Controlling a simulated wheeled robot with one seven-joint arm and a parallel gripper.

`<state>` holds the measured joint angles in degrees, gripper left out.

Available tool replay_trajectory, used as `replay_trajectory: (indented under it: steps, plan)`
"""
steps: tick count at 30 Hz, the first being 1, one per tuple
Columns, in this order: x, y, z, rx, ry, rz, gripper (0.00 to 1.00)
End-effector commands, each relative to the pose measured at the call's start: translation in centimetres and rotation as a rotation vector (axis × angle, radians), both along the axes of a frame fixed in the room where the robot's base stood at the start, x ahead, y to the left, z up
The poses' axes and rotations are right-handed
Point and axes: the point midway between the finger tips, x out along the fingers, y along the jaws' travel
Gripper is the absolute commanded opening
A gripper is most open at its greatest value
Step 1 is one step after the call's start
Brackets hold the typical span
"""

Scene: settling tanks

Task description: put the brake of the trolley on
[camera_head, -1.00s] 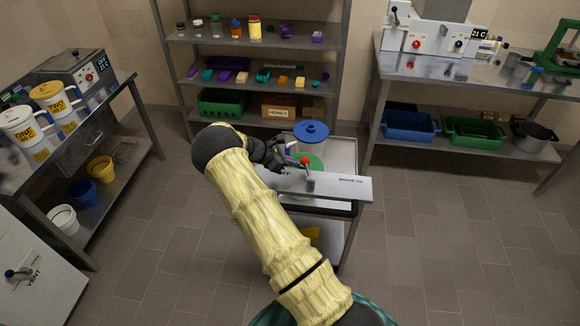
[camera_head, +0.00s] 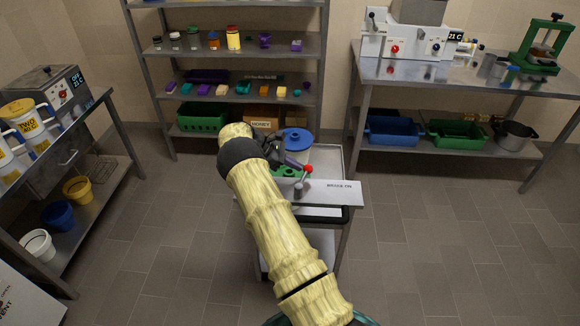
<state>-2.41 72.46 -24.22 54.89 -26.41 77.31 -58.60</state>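The trolley (camera_head: 349,214) stands in front of me, with a pale panel (camera_head: 328,193) along its near edge. The panel carries a label at its right that seems to read "BRAKE ON". The brake lever (camera_head: 300,186) rises from the panel and has a red knob (camera_head: 307,169). It leans somewhat right, toward the label. My gripper (camera_head: 288,160) is dark and sits just left of and behind the knob. Whether it touches the lever, and whether its fingers are open, is unclear. My arm hides the left part of the panel.
A pot with a blue lid (camera_head: 297,136) and a green holed block (camera_head: 284,171) are on the trolley top. A shelf rack (camera_head: 321,65) stands behind, a bench (camera_head: 366,96) at right and another (camera_head: 112,93) at left. The floor right of the trolley is clear.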

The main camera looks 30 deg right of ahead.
Motion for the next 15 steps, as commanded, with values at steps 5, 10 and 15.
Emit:
replay_trajectory:
  steps: [5,10,15]
  plan:
    - [-0.4,-0.7,0.01,-0.001,0.002,0.005,0.0]
    - [-0.54,-0.78,0.01,-0.001,0.002,0.012,0.0]
    - [-0.7,-1.06,0.01,-0.001,0.002,0.011,0.0]
